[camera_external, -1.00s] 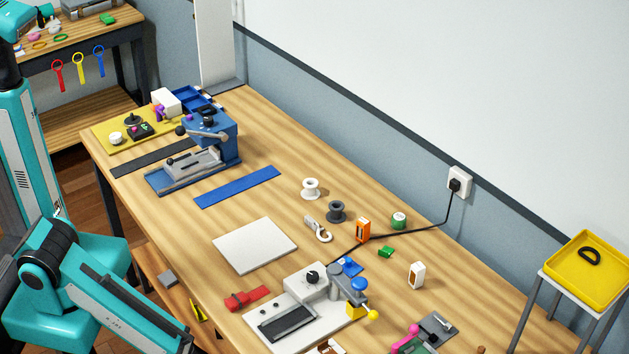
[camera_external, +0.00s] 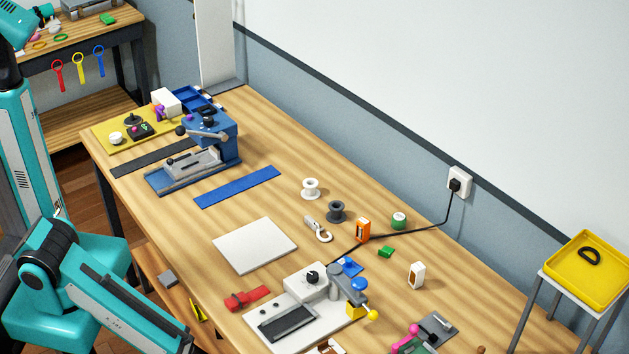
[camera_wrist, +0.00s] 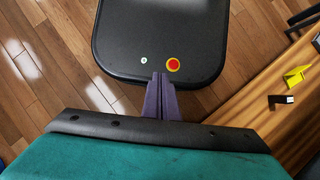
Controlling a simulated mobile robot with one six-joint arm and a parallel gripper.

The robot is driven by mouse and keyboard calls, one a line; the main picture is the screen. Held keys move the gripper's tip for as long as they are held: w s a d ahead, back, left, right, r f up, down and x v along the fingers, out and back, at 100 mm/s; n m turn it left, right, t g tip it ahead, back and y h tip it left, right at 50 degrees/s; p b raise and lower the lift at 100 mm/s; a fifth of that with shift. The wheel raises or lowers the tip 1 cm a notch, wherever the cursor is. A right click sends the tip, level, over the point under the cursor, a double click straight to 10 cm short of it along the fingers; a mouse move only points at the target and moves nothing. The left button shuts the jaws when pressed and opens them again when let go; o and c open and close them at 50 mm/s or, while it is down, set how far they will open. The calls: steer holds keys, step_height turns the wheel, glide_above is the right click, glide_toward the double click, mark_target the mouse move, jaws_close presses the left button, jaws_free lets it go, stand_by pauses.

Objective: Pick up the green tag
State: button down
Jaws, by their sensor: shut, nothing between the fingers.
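A small green piece (camera_external: 386,251) lies flat on the wooden table, between an orange block and a white block. It is the likeliest green tag, but it is too small to be sure. Another small green piece (camera_external: 107,19) is on the far bench at the upper left. Neither shows in the wrist view. My gripper (camera_wrist: 159,80) shows in the wrist view with its two dark fingers together and nothing between them. It is over the floor side, away from the green pieces. It is not visible in the external view.
A green-centred roll (camera_external: 399,219), an orange block (camera_external: 363,230) and a black cable (camera_external: 420,232) are near the green piece. A white block (camera_external: 416,275) stands to its right. Red, yellow and blue straps (camera_external: 80,67) hang from the far bench. A low shelf (camera_wrist: 262,99) is at right in the wrist view.

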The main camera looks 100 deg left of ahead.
stand_by(0.4)
steer(key=c, duration=1.8)
jaws_free()
steer(key=shift+c, duration=0.2)
steer(key=shift+w, duration=0.1)
